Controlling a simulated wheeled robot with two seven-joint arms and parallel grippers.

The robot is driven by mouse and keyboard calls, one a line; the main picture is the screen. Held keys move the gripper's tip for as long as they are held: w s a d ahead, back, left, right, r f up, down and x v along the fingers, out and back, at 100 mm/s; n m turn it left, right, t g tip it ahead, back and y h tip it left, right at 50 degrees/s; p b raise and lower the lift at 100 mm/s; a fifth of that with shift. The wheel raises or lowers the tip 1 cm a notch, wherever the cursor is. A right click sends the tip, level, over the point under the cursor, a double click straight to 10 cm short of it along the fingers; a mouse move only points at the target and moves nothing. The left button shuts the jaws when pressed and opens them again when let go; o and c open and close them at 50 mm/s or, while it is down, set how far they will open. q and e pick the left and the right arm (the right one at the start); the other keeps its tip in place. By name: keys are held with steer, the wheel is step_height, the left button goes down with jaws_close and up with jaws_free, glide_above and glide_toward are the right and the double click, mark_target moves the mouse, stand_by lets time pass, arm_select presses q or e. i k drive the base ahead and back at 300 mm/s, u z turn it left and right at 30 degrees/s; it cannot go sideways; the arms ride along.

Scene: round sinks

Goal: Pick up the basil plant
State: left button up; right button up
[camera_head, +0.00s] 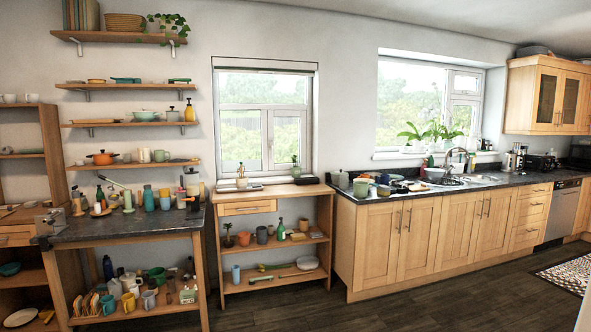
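Several potted plants are in view, and I cannot tell for sure which is the basil plant. Leafy potted plants (433,131) stand on the right windowsill above the sink. A small plant (295,166) stands on the wooden side table under the left window, and another small one (241,171) stands at that table's left part. A small dark pot with a plant (228,236) is on the table's middle shelf. A trailing plant (168,24) sits on the top wall shelf. Neither of my grippers shows in this view.
The wooden side table (232,208) stands between a crowded dark-topped workbench (130,228) at left and the long kitchen counter (350,197) with the sink (444,181) at right. The dark floor (285,305) in front is clear. A patterned rug (569,275) lies at far right.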

mark_target(296, 171)
steer(key=z, duration=0.15)
steer(key=i, duration=0.65)
steer(key=z, duration=0.45)
steer(key=i, duration=3)
steer(key=u, duration=0.45)
steer(key=i, duration=1.55)
steer(key=u, duration=0.35)
